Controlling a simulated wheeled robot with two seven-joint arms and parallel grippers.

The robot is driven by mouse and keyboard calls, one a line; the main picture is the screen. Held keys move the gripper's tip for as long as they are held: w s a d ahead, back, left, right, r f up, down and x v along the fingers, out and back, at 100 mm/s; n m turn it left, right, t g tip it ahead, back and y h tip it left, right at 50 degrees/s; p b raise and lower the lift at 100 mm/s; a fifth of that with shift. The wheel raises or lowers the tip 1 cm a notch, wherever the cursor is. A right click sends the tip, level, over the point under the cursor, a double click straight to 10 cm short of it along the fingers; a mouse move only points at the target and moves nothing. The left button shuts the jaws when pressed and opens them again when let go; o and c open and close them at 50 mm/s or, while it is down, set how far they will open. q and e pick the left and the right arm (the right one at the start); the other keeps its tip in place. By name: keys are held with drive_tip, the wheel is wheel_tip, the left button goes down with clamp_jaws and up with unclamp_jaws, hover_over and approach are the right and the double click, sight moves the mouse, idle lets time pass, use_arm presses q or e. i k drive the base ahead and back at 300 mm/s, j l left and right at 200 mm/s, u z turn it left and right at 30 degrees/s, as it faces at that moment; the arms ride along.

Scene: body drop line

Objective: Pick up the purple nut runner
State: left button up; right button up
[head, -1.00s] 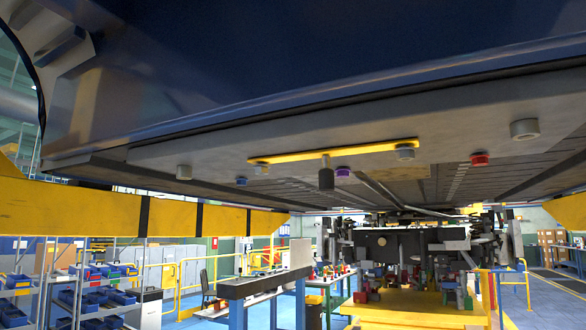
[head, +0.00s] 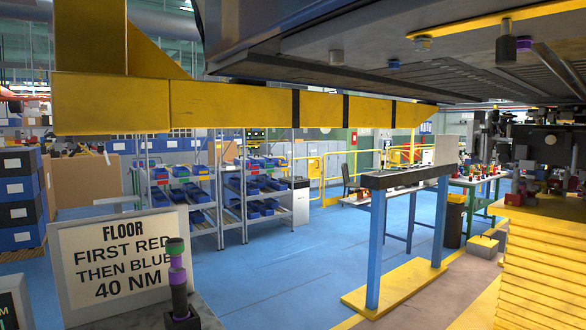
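A nut runner with purple bands (head: 177,279) stands upright on a grey surface at the lower left of the head view. It has a dark body and a dark greenish top, and it stands in front of a sign. Its base is partly cut off by the bottom edge. Neither of my grippers is in view, so I see nothing holding the tool.
A sign (head: 114,258) reads "FLOOR FIRST RED THEN BLUE 40 NM". A blue car body (head: 300,25) hangs overhead beside a yellow beam (head: 225,104). A blue-legged bench (head: 376,245) and bin shelves (head: 245,190) stand behind. Blue floor between is clear.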

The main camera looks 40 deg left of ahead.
sight(178, 281)
drive_tip(key=u, duration=1.8)
